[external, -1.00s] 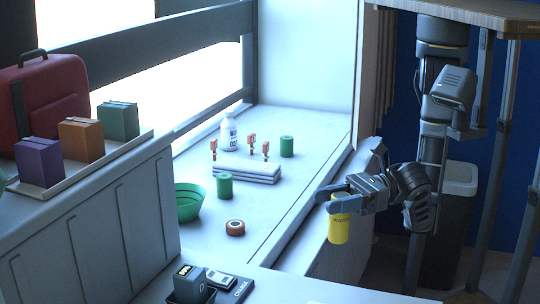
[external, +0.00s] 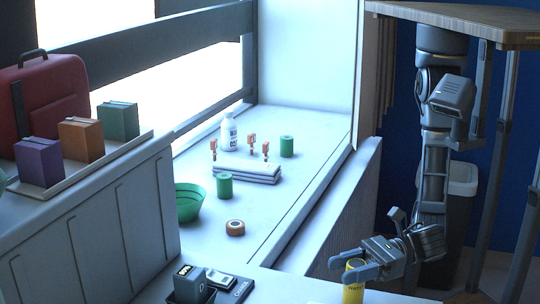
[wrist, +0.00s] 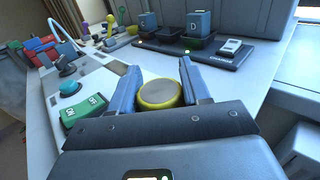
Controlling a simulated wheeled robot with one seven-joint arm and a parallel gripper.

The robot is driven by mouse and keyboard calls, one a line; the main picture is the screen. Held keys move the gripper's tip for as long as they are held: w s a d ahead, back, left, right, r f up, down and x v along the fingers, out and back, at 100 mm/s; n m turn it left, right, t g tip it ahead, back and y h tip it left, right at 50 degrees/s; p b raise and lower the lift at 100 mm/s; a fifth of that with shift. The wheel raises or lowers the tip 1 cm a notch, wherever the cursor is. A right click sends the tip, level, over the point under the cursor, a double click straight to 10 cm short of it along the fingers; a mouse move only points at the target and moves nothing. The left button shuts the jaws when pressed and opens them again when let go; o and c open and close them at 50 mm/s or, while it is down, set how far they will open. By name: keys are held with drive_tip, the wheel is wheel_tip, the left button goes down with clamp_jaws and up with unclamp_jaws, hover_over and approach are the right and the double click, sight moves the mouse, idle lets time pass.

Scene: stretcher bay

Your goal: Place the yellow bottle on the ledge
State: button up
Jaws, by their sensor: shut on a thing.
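My gripper (external: 352,270) is shut on the yellow bottle (external: 353,289) at the lower right of the external view. The bottle hangs upright between the two fingers, and its lower end is cut off by the frame edge. In the wrist view the bottle's round grey top with a yellow rim (wrist: 160,93) sits between the fingers, above or beside a white counter. I cannot tell whether it touches the counter. The white ledge (external: 285,215) runs below the window, to the left of and farther back than my gripper.
A black dock (external: 233,288) stands on the near counter.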

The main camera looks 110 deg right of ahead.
drive_tip(key=shift+f, duration=0.15)
drive_tip(key=o, duration=1.2)
drive_tip(key=shift+c, duration=0.2)
drive_tip(key=shift+s, duration=0.2)
drive_tip(key=s, duration=1.1)
drive_tip(key=shift+s, duration=0.3)
